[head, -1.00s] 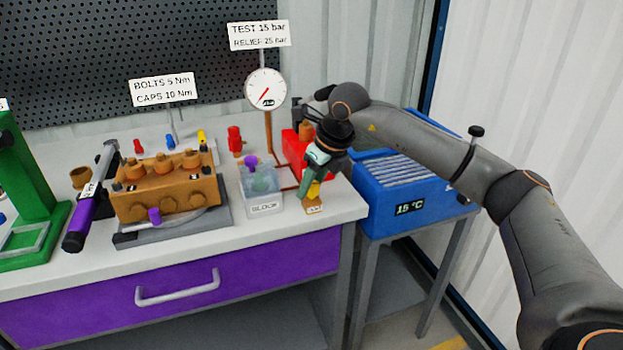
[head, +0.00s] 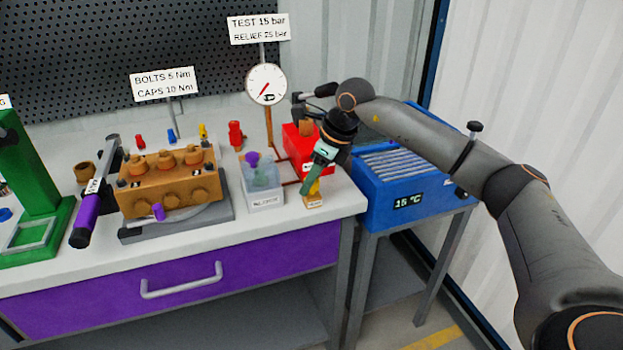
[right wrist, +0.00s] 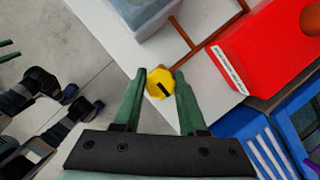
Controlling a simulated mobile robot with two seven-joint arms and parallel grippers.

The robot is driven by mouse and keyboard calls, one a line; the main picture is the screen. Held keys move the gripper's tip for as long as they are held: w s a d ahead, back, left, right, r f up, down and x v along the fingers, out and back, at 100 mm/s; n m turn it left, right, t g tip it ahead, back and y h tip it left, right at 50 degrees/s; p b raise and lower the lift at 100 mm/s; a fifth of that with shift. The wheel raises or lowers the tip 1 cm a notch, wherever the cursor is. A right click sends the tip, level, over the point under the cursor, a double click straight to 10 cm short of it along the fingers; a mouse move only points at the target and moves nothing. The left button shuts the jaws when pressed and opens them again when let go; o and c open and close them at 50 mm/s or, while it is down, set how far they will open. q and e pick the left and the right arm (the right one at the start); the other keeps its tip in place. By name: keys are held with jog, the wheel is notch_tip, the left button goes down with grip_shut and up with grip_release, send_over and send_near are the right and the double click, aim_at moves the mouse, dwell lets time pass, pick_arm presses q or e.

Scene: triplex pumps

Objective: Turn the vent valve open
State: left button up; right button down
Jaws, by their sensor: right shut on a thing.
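The vent valve shows as a yellow knob (head: 315,187) on a small tan labelled block (head: 314,203) at the front right corner of the bench. In the right wrist view the knob (right wrist: 160,84) is seen from above, with a short black mark slanting across its top. My right gripper (head: 307,190) reaches down to it from above, tilted. Its green fingers are shut on the knob, one on each side; the fingertips (right wrist: 160,78) also show in the right wrist view. The fingers partly hide the knob in the head view. My left gripper is not in the head view.
A red box (head: 297,145) stands close behind the valve, and a clear container (head: 262,182) to its left. Thin reddish-brown pipes run behind it. A blue cooler (head: 405,190) reading 15 °C is to the right. A gauge (head: 266,85) stands behind.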

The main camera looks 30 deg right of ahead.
jog(key=c, duration=0.8)
grip_release()
jog(key=o, duration=0.3)
jog(key=shift+o, duration=0.2)
jog(key=p+v, duration=0.1)
jog(key=v, duration=1.1)
jog(key=shift+r, duration=0.25)
jog(key=shift+s, duration=0.1)
